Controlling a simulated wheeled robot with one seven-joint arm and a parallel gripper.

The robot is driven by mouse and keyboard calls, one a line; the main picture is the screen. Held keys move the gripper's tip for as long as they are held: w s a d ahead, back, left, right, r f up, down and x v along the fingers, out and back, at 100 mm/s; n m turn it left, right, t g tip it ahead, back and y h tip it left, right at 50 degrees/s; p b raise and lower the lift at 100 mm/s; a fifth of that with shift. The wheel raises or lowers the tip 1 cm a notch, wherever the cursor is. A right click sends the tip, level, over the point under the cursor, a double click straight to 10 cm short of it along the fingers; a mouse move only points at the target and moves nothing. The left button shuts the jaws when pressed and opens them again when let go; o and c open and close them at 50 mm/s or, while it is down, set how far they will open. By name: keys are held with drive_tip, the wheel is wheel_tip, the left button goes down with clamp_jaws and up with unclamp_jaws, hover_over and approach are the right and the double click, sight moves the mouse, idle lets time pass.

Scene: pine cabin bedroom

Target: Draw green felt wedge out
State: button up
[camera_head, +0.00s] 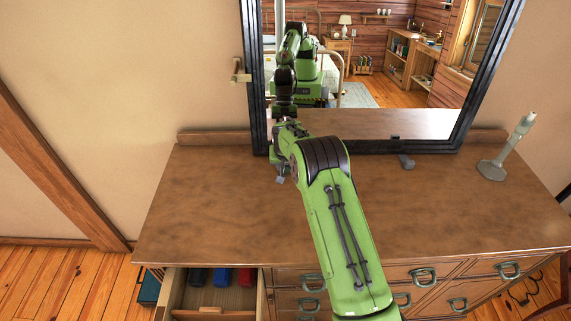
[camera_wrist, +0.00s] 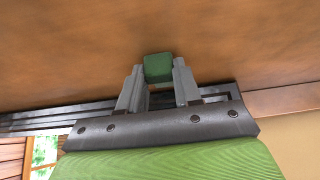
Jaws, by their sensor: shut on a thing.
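The green felt wedge (camera_wrist: 158,67) shows in the wrist view as a small dark green block between the two grey fingertips. My gripper (camera_wrist: 158,80) is shut on it, with the brown dresser top behind. In the head view my gripper (camera_head: 281,178) is at the back of the dresser top, near the lower left corner of the black-framed mirror (camera_head: 372,146). The wedge cannot be made out there. I cannot tell whether the wedge touches the mirror frame or the dresser top.
A small grey piece (camera_head: 406,161) lies by the mirror's lower right edge. A grey stand (camera_head: 493,168) is at the right of the dresser top (camera_head: 215,215). An open drawer (camera_head: 215,300) at front left holds dark, blue and red items. The dresser top's left side is clear.

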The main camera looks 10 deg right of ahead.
sight(286, 181)
drive_tip(key=shift+s+a+b, duration=0.2)
drive_tip(key=shift+s+b, duration=0.2)
drive_tip(key=shift+s, duration=0.5)
drive_tip(key=shift+s+a+b, duration=0.15)
drive_tip(key=shift+s+b, duration=0.2)
drive_tip(key=shift+s, duration=0.55)
drive_tip(key=shift+r, duration=0.15)
drive_tip(key=shift+r+p, duration=1.75)
drive_tip(key=shift+r, duration=1.2)
drive_tip(key=shift+f, duration=0.15)
